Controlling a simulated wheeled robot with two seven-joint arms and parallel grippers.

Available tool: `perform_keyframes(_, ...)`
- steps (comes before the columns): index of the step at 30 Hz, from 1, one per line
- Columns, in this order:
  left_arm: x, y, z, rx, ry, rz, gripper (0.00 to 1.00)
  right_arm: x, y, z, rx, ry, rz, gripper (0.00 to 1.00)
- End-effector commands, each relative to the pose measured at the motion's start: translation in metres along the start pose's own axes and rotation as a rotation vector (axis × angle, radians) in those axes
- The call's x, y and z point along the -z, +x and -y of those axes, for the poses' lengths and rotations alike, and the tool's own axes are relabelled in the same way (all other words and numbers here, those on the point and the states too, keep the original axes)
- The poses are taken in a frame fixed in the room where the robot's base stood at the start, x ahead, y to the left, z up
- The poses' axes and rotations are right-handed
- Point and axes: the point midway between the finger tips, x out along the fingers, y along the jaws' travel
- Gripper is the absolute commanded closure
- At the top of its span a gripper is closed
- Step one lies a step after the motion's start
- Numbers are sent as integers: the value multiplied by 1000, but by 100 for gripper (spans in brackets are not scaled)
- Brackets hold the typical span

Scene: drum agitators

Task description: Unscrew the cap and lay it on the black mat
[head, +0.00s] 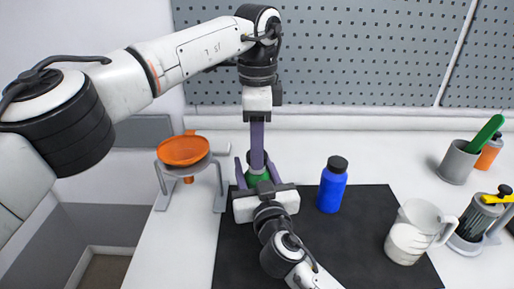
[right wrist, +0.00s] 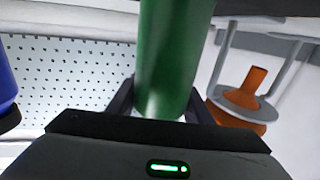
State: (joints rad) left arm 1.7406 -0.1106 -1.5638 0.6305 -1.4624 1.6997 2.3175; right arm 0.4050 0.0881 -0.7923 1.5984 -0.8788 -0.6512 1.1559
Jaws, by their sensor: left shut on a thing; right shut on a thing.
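A green bottle (head: 257,177) stands at the back left part of the black mat (head: 320,245). It also shows large in the right wrist view (right wrist: 172,60). My right gripper (head: 256,170) is shut around the bottle's body, one finger on each side. My left gripper (head: 257,153) points straight down from above, shut at the bottle's top. A little of a dark cap (head: 249,156) shows beside its purple fingers; the rest is hidden. I cannot tell whether the cap is still seated on the bottle. The bottle looks upright.
A blue bottle (head: 332,186) with a black lid stands right of my grippers. An orange funnel (head: 183,151) sits in a grey stand at left. A white jug (head: 411,232), a grey cup (head: 459,162) and a canister (head: 477,222) are at right. The mat's middle right is bare.

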Motion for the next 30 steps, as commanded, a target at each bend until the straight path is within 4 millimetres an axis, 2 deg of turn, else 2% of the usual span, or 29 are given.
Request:
perform_keyframes(5,0,-7,0,1,-1,0,91,-1,0,0,-1,-1,1,100)
perform_keyframes(12,0,-36,1,3,-2,0,91,-1,0,0,-1,-1,1,100)
perform_keyframes(21,0,-40,0,0,0,0,91,-1,0,0,-1,-1,1,100)
perform_keyframes(22,0,-40,0,0,0,0,91,-1,0,0,-1,-1,1,49)
perform_keyframes(25,0,-40,0,0,0,0,91,-1,0,0,-1,-1,1,32)
perform_keyframes(30,0,-40,0,0,0,0,91,0,0,0,0,0,1,32)
